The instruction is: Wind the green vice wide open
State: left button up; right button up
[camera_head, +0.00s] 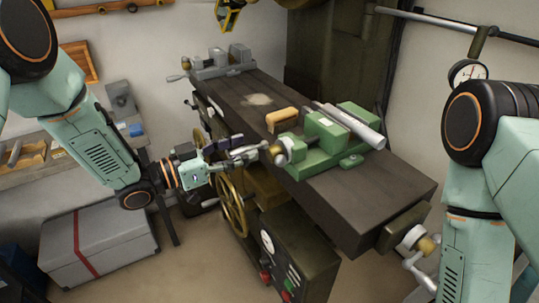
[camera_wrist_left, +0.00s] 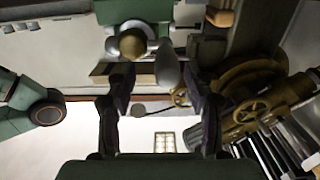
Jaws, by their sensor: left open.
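The green vice (camera_head: 312,160) sits on the dark machine table (camera_head: 385,185). Its jaws are at the back right, and a pale block shows on top. A brass-coloured hub (camera_head: 279,152) with a grey crank handle (camera_head: 248,152) sticks out of its left end. My left gripper (camera_head: 226,153) is open beside this handle. In the left wrist view, the hub (camera_wrist_left: 132,42) and the grey grip of the handle (camera_wrist_left: 168,64) lie just beyond and between the spread fingers (camera_wrist_left: 159,82). I cannot tell whether they touch. My right arm is at the right; its gripper is out of view.
A grey vice (camera_head: 222,64) stands at the table's far left end. A brass handwheel (camera_head: 231,207) and a control box (camera_head: 300,252) are below. A grey chest (camera_head: 100,246) is on the floor.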

pick_arm(q)
jog(key=shift+w+a+f, duration=0.1)
jog(key=shift+w, duration=0.05)
jog(key=shift+a, duration=0.25)
jog(key=p+v, duration=0.3)
jog(key=v, duration=0.4)
jog(key=shift+s+d, duration=0.15)
jog(key=shift+s, duration=0.1)
